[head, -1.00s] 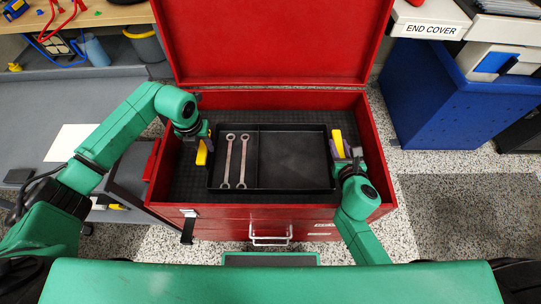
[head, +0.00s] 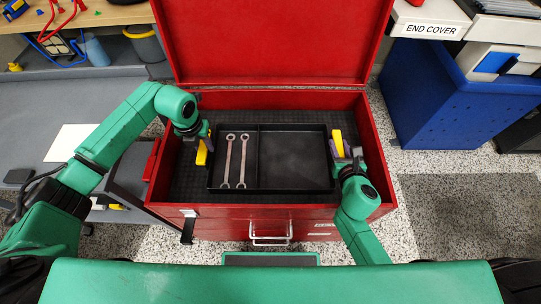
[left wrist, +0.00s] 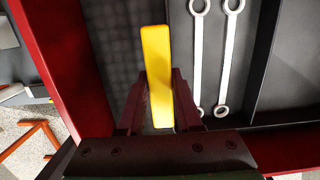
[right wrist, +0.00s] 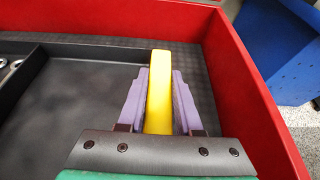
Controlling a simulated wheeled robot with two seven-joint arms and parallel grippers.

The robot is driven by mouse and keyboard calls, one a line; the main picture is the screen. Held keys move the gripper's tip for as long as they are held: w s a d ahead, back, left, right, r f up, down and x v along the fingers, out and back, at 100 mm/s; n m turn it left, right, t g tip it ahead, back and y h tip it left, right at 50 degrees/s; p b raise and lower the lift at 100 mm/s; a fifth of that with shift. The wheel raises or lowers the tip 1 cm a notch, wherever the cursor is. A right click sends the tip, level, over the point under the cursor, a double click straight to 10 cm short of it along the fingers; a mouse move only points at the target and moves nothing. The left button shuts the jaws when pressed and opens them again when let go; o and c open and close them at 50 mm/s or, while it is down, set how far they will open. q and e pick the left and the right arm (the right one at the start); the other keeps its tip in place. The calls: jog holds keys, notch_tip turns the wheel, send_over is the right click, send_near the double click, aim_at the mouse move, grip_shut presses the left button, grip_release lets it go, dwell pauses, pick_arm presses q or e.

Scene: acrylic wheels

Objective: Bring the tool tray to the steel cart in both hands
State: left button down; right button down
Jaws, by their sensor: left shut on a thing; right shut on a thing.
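The black tool tray (head: 292,165) is inside the open red tool chest, with two wrenches (head: 227,162) in its left compartment and the right compartment empty. It has a yellow handle at each end. My left gripper (head: 205,143) is shut on the left yellow handle (left wrist: 156,75). My right gripper (head: 345,158) is shut on the right yellow handle (right wrist: 158,90). The tray looks level; I cannot tell whether it touches the chest's bottom. The steel cart cannot be made out for certain.
The red chest's wall (head: 376,160) surrounds the tray closely, and its raised lid (head: 275,40) stands behind. A grey surface with a white sheet (head: 72,143) lies left. A blue bin (head: 435,95) stands right. Speckled floor (head: 470,210) is free at right.

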pick_arm(q)
jog(key=shift+r, duration=0.1)
pick_arm(e)
jog(key=shift+r, duration=0.1)
